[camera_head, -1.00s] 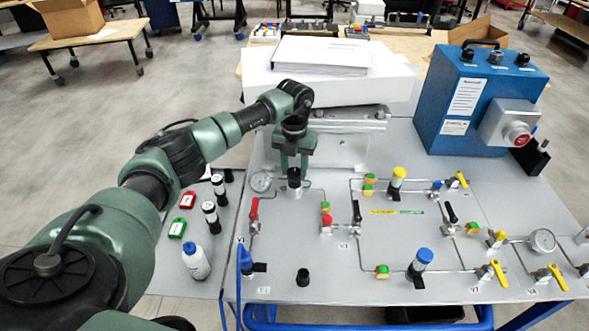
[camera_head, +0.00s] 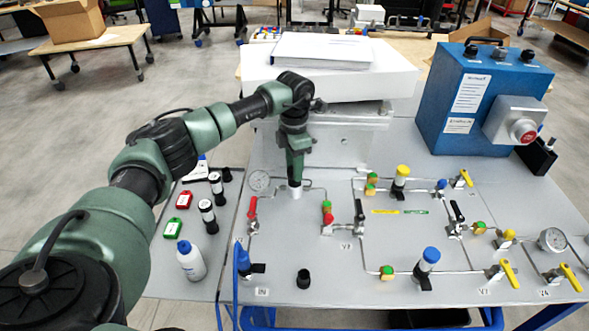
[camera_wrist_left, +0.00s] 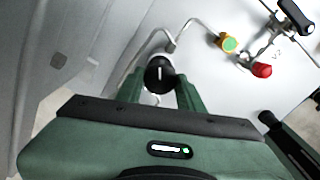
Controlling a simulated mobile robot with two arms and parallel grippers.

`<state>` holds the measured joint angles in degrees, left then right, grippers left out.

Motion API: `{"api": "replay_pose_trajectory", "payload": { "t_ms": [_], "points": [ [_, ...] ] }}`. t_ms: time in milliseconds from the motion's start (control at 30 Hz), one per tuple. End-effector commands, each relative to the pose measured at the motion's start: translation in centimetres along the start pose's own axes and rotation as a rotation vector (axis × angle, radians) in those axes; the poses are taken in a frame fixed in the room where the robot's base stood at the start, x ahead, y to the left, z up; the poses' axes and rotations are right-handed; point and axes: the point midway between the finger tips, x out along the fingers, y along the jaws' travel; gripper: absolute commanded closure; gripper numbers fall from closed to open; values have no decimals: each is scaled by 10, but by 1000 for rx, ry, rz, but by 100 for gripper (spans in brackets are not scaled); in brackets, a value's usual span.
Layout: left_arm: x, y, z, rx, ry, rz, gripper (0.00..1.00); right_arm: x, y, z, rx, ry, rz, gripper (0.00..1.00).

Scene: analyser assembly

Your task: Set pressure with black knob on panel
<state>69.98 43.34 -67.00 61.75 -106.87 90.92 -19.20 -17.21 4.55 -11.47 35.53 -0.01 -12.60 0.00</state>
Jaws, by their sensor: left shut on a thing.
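The black knob (camera_wrist_left: 159,74) shows in the left wrist view with a white line on its top, between the two green fingers of my left gripper (camera_wrist_left: 160,92). In the head view my left gripper (camera_head: 295,180) points down over the knob's light base (camera_head: 295,192) on the panel (camera_head: 320,260) and hides the black part. The gripper is shut on the knob. My right gripper is not in view.
A red-handled valve (camera_head: 252,208) and red and green fittings (camera_head: 327,212) stand close to the knob. A blue box (camera_head: 478,105) is at the back right. Bottles, including a white one (camera_head: 191,262), stand at the left.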

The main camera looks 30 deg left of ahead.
Motion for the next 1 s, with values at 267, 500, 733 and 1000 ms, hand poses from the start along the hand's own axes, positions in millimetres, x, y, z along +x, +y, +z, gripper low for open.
{"api": "replay_pose_trajectory", "payload": {
  "t_ms": [267, 500, 733, 1000],
  "points": [
    [-1, 2, 1, 262, -3, 3, 100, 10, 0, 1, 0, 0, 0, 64],
    [-1, 2, 1, 490, -4, 4, 100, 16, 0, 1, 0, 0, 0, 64],
    [-2, 2, 2, 709, -4, 5, 100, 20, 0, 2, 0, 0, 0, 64],
    [-2, 3, 2, 964, -5, 6, 100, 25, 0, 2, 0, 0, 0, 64]
  ]
}}
